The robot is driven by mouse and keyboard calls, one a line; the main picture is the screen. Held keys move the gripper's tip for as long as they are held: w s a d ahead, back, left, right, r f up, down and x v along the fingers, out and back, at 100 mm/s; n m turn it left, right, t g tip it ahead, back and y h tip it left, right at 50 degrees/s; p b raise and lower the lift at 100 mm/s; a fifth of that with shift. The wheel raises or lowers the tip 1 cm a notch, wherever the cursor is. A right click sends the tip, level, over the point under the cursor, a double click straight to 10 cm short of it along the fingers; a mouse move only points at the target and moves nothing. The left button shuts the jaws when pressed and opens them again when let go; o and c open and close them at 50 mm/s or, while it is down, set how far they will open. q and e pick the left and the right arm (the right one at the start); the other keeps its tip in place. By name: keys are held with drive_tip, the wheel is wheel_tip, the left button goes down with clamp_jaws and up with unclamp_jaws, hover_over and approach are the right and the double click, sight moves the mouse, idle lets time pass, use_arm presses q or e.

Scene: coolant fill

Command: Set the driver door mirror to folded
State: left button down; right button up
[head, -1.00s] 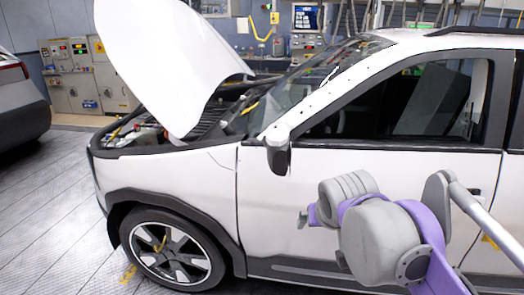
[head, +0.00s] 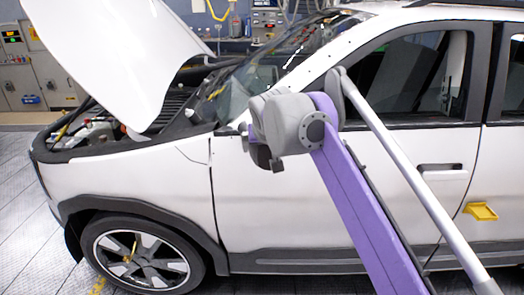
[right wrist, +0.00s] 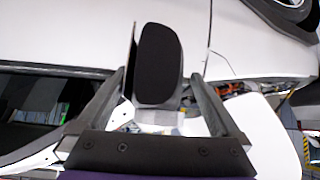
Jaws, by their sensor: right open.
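The driver door mirror (right wrist: 158,65) is dark, with a pale mount, and stands out from the white door at the front corner of the side window. In the right wrist view it lies between the two spread fingers of my right gripper (right wrist: 158,80). The fingers are open, one on each side of it; I cannot tell whether either touches. In the head view my right gripper (head: 261,150) is at the mirror, and my wrist hides most of it. Only a dark lower part of the mirror (head: 261,156) shows there. My left gripper is not in view.
The white car's hood (head: 115,55) is raised over the engine bay. Floor is clear at the left.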

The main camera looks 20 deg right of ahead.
drive_tip(key=shift+x, duration=1.85)
clamp_jaws()
